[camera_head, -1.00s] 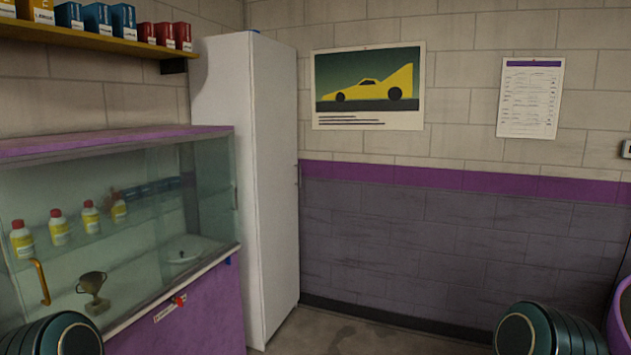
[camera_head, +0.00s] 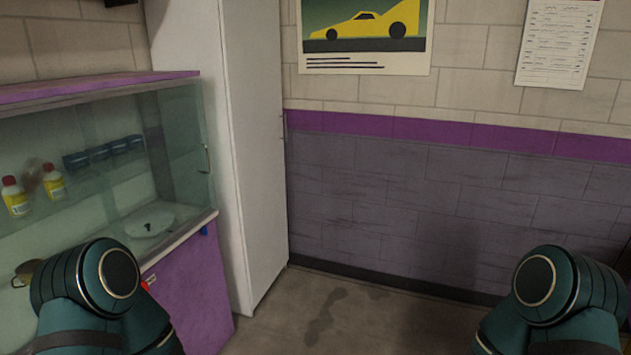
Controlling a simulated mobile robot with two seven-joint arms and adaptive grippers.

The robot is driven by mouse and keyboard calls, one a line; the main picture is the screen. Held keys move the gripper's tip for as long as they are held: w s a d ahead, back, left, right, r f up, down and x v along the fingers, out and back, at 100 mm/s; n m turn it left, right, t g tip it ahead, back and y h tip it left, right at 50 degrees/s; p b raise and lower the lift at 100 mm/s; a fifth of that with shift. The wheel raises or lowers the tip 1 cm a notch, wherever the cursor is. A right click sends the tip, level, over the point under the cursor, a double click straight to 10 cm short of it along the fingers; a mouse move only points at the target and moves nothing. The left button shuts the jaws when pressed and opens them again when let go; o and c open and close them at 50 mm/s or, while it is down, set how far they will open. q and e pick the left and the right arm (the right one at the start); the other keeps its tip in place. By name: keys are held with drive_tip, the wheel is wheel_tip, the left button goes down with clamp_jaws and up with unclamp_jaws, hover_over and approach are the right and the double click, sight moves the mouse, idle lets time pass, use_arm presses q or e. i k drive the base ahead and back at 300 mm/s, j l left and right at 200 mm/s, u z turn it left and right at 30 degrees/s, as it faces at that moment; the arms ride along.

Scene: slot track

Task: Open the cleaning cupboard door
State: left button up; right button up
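A tall white cupboard (camera_head: 265,150) stands in the corner against the back wall, right of the glass display case. Its front faces right and looks shut. A small, thin handle (camera_head: 284,124) shows at the far edge of that front, close to the wall. The cupboard's top is cut off by the picture's upper edge. My two arms show only as dark teal links at the bottom left and bottom right. Neither gripper is in view, and neither arm visibly touches the cupboard.
A glass display case (camera_head: 100,165) on a purple base (camera_head: 190,295) stands left of the cupboard, with several bottles inside. My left arm link overlaps it in the picture. The floor (camera_head: 345,310) right of the cupboard is clear. A car poster (camera_head: 362,40) and a paper sheet (camera_head: 557,45) hang on the wall.

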sight(250, 30)
drive_tip(key=i, duration=3.05)
